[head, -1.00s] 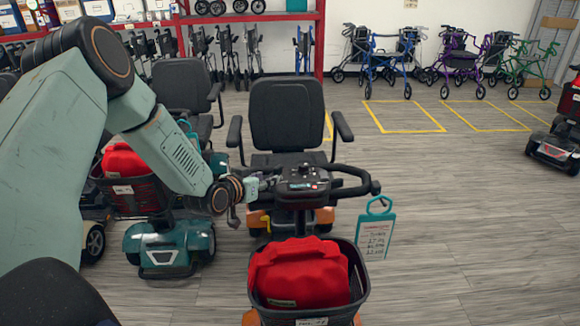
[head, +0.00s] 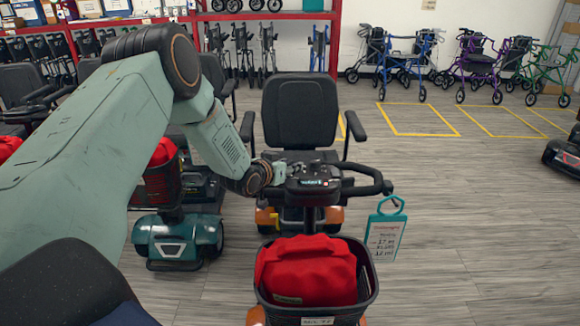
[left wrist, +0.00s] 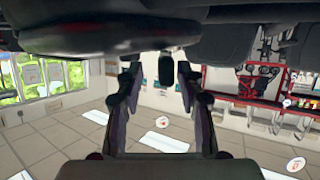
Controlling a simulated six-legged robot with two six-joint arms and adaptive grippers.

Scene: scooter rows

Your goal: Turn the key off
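The scooter's control console (head: 315,178) sits on the tiller in front of a black seat (head: 300,110). My left gripper (head: 278,172) is at the console's left side in the head view. In the left wrist view, my left gripper (left wrist: 159,72) is open, its two fingers spread below the dark underside of the console (left wrist: 95,35). A small dark rounded piece (left wrist: 166,66) hangs between the fingertips, with gaps showing beside it. I cannot tell whether it is the key. No key can be made out in the head view. My right gripper is not in view.
A black front basket (head: 367,290) holds a red bag (head: 308,270). A teal price tag (head: 385,232) hangs from the right handlebar. A teal scooter (head: 178,240) stands close on the left. Rollators (head: 400,55) line the back wall.

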